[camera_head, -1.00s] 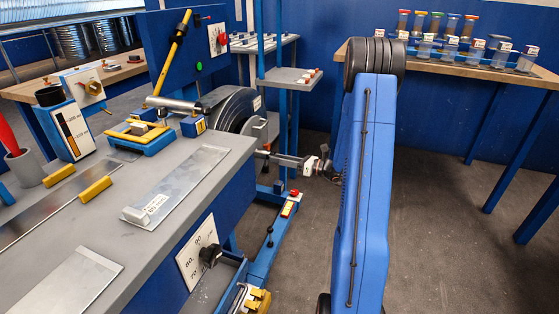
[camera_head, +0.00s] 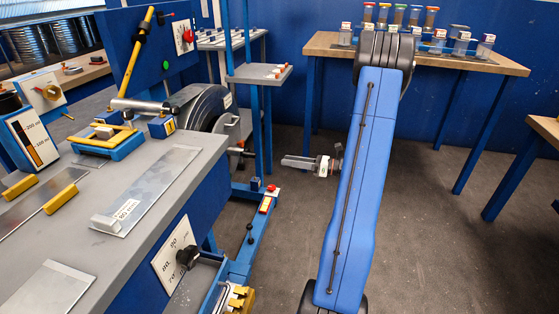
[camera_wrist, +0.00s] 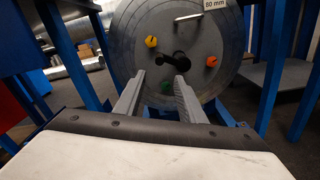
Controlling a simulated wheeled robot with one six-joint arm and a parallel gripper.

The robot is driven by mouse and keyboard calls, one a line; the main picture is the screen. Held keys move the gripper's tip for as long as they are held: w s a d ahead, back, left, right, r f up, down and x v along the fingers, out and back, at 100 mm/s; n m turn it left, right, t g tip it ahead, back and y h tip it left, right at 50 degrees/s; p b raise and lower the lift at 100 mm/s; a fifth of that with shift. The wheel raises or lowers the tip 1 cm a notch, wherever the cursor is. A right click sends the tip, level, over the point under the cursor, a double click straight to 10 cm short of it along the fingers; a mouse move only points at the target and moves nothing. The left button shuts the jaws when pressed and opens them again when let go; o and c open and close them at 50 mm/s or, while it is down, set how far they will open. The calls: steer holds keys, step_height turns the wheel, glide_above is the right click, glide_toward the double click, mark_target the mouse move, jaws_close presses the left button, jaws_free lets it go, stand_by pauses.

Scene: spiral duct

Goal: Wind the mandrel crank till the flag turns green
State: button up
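The mandrel (camera_head: 213,108) is a dark grey drum at the bench's far end. In the wrist view its round end face (camera_wrist: 225,80) carries a black crank (camera_wrist: 178,60) at the middle, with yellow, orange and green knobs around it. The crank handle shows small in the head view (camera_head: 238,151). My gripper (camera_head: 284,160) is open and empty, to the right of the handle and apart from it. In the wrist view my gripper (camera_wrist: 160,77) has its fingers spread, pointing at the face below the crank. A green round spot (camera_head: 166,65) shows on the blue panel; I cannot tell if it is the flag.
The grey bench (camera_head: 140,215) with sheet metal and yellow blocks fills the left. A blue floor frame (camera_head: 247,240) and blue posts stand near the mandrel. A wooden table (camera_head: 430,60) with jars is at the back right. The floor to the right is largely clear.

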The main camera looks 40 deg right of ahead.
steer(key=shift+v, duration=1)
stand_by(0.3)
